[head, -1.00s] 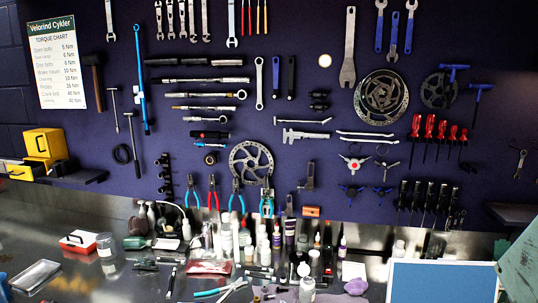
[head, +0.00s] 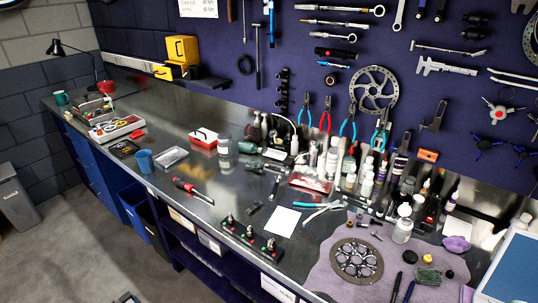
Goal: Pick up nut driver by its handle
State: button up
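A tool with a red and black handle (head: 192,190) lies on the metal workbench near its front edge, in the left-middle of the head view. It may be the nut driver, but its tip is too small to make out. Nothing visible touches it. My gripper is not in view.
Bottles crowd the back. A chainring (head: 357,260) lies on a purple cloth (head: 325,278).

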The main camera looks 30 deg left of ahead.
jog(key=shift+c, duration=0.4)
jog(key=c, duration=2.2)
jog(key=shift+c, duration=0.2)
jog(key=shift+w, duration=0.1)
